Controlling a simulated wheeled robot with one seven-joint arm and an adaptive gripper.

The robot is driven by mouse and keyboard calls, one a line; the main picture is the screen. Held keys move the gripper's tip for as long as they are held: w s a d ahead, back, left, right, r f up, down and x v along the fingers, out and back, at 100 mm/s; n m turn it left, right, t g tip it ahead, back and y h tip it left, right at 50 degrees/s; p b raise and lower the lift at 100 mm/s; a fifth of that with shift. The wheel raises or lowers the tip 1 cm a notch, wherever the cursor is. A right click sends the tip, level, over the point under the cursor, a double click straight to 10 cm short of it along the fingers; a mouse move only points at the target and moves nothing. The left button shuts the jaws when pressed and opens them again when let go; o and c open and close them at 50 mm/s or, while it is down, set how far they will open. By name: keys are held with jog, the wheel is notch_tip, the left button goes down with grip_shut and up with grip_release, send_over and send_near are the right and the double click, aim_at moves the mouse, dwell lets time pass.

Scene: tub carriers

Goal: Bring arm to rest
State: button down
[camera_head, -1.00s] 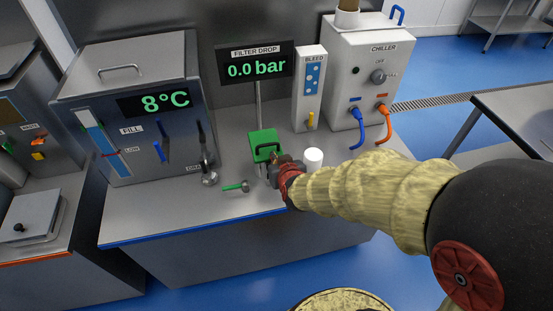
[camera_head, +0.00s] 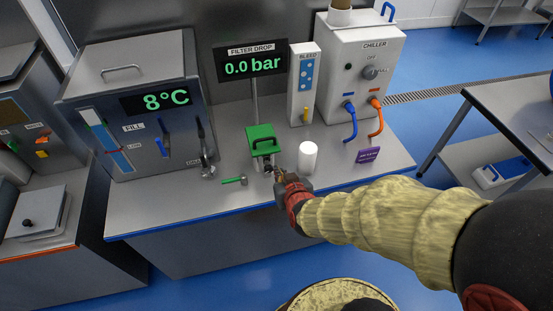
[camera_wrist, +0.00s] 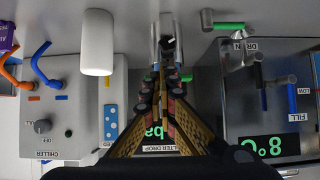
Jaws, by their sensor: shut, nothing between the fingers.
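My gripper (camera_head: 274,173) is shut and empty, in front of the filter unit with the green lid (camera_head: 262,139) on the steel counter (camera_head: 225,212). In the wrist view its fingertips (camera_wrist: 167,70) come together close to the filter's metal body (camera_wrist: 166,38). I cannot tell whether they touch it. My arm reaches in from the right, over the counter's front edge. A white cylinder (camera_head: 308,157) stands upright just right of the gripper; it also shows in the wrist view (camera_wrist: 97,42).
A steel tank (camera_head: 135,105) reading 8°C stands left, with a green-handled valve (camera_head: 233,181) in front. The chiller (camera_head: 358,75), with blue and orange hoses, and the bleed panel (camera_head: 304,85) stand behind. Another table (camera_head: 515,120) is farther right.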

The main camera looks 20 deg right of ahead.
jog(key=s+a+f+g+y, duration=0.1)
jog(key=s+f+g, duration=0.15)
jog(key=s, duration=0.25)
jog(key=s+a+f+g, duration=0.1)
jog(key=s+a+g, duration=0.1)
jog(key=s+g, duration=0.3)
jog(key=s+d+r, duration=0.2)
jog(key=s+r, duration=0.1)
jog(key=r, duration=0.4)
jog(key=s+d+r+t, duration=0.1)
jog(key=s+d+r, duration=0.1)
jog(key=r, duration=0.5)
jog(key=s+d+r+t+h, duration=0.1)
jog(key=s+d+r, duration=0.2)
jog(key=r, duration=0.4)
jog(key=shift+s+r, duration=0.15)
jog(key=shift+s, duration=0.15)
jog(key=c, duration=2.6)
grip_release()
